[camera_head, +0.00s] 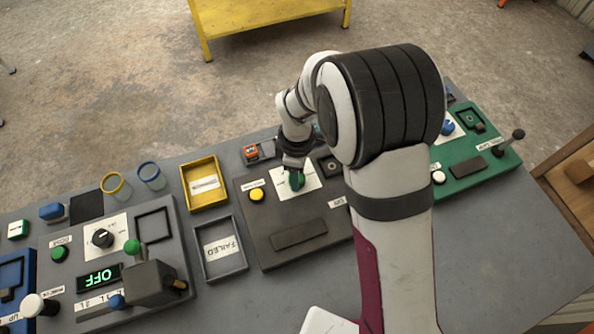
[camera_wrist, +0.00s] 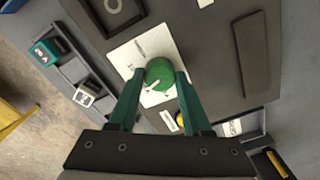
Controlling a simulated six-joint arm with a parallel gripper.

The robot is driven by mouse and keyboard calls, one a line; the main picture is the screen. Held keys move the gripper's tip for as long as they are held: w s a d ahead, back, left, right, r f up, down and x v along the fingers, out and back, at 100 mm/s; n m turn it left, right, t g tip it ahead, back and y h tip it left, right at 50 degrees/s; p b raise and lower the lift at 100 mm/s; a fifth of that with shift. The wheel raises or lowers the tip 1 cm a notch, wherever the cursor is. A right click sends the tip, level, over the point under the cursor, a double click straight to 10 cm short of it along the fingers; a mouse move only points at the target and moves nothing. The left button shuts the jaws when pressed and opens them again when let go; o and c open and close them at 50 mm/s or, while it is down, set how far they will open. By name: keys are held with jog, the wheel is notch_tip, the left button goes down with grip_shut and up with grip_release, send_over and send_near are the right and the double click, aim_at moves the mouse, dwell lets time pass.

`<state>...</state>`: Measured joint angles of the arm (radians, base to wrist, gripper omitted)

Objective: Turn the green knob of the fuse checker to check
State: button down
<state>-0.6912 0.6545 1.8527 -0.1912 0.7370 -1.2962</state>
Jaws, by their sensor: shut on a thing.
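The green knob (camera_wrist: 159,73) sits on a white label plate (camera_wrist: 126,58) on the dark grey fuse checker panel (camera_head: 262,226). In the head view the knob (camera_head: 297,180) shows just under my gripper (camera_head: 294,165). In the wrist view the two green fingers of my gripper (camera_wrist: 157,84) are on either side of the knob and shut on it. The small print on the label plate is too blurred to read, so I cannot tell the knob's setting.
Left of the panel are a yellow tray (camera_head: 190,200) and a grey tray marked FAILED (camera_head: 206,272). A yellow button (camera_head: 257,195) is beside the knob. A panel with a display reading OFF (camera_head: 98,278) stands at left, a green panel (camera_head: 488,167) at right.

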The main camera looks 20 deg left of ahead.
jog(key=m, duration=1.3)
jog(key=shift+m, duration=2.6)
jog(key=shift+c, duration=1.7)
grip_release()
jog(key=shift+r, duration=0.1)
